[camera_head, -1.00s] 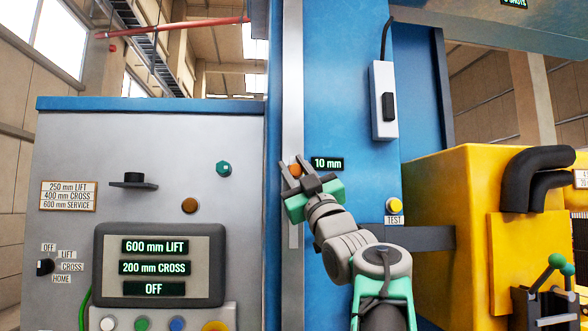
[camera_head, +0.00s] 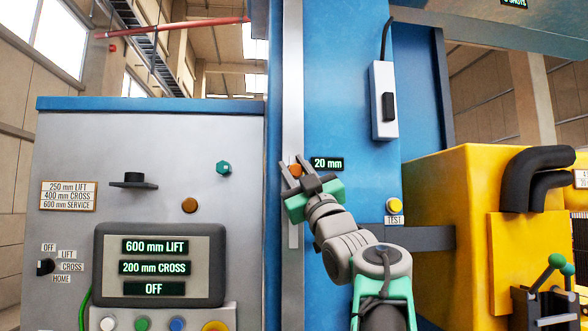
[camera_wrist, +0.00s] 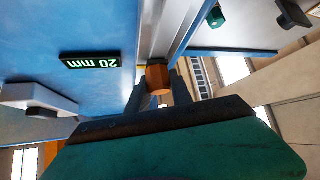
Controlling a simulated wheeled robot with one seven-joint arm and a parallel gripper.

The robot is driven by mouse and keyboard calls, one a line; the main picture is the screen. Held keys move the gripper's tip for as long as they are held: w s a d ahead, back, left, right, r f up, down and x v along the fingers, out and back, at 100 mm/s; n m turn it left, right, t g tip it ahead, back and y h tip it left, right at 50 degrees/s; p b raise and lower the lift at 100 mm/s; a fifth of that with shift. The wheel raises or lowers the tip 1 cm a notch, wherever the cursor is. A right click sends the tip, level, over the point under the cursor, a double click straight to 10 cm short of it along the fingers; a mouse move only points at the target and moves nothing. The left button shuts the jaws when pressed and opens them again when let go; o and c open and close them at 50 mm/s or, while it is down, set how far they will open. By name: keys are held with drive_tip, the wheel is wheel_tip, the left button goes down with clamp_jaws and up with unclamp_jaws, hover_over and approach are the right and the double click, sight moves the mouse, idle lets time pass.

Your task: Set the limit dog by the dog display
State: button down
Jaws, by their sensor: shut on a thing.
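The limit dog is an orange-brown knob (camera_head: 295,171) on the pale vertical rail (camera_head: 292,90) of the blue column. My gripper (camera_head: 291,168) is shut on it, with one finger on each side. In the wrist view the dog (camera_wrist: 158,79) shows as an orange faceted block between my fingers, against the rail. The dog display (camera_head: 327,163), just right of the dog, reads 20 mm. It also shows upside down in the wrist view (camera_wrist: 90,62).
A grey cabinet (camera_head: 70,140) on the left carries a screen (camera_head: 155,265) reading 600 mm LIFT, 200 mm CROSS and OFF. Its label plate (camera_head: 68,195) reads 250 mm LIFT, 400 mm CROSS, 600 mm SERVICE. A yellow TEST button (camera_head: 394,205) and a grey switch box (camera_head: 384,100) are right of the rail.

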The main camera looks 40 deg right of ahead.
drive_tip(key=shift+h, duration=0.3)
drive_tip(key=shift+f+b, duration=0.65)
drive_tip(key=shift+b, duration=0.5)
drive_tip(key=shift+r, duration=0.2)
drive_tip(key=c, duration=1.1)
unclamp_jaws()
